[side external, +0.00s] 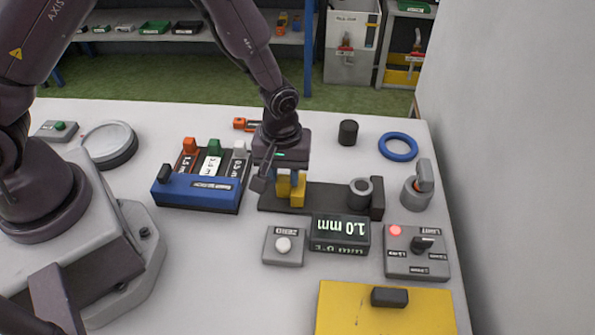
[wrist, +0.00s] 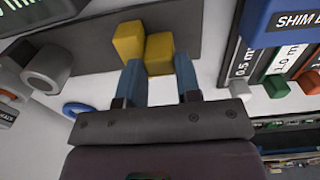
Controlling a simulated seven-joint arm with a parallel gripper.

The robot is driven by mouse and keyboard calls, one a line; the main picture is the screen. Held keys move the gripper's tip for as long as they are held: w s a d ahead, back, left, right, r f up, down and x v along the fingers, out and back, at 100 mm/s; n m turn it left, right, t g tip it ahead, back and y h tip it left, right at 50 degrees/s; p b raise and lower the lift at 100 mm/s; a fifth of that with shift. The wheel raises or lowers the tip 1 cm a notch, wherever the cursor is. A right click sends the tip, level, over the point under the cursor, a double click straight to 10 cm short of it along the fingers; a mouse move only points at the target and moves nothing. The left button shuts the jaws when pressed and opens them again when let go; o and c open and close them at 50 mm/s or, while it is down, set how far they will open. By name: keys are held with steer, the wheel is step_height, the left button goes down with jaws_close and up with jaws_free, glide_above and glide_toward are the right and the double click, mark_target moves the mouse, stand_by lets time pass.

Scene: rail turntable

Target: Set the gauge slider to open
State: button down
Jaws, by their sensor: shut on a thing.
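The gauge has a dark base (side external: 325,197) with a yellow slider (side external: 297,192) at its left part. A grey round piece (side external: 360,191) and a dark end block stand at its right end, with a clear gap between them and the slider. My gripper (side external: 288,178) points down and is shut on the slider. In the wrist view the yellow slider shows as two blocks (wrist: 128,42), one lying between the fingers (wrist: 158,72). The gauge display (side external: 340,230) reads 1.0 mm, upside down in the side view. The fingertip contact is partly hidden in the side view.
A blue shim block (side external: 198,192) with orange, green and white tabs stands close left of the gauge. In front are a button box (side external: 283,245), a dial box (side external: 417,252) with a red light, and a yellow plate (side external: 385,318). A blue ring (side external: 398,147) lies behind.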

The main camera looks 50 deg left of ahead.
mark_target(282, 177)
steer(key=shift+s+a, duration=0.2)
steer(key=shift+a, duration=0.05)
steer(key=c, duration=0.8)
jaws_free()
steer(key=shift+d, duration=0.1)
steer(key=shift+r, duration=0.2)
step_height(282, 177, up, 13)
steer(key=shift+f, duration=0.2)
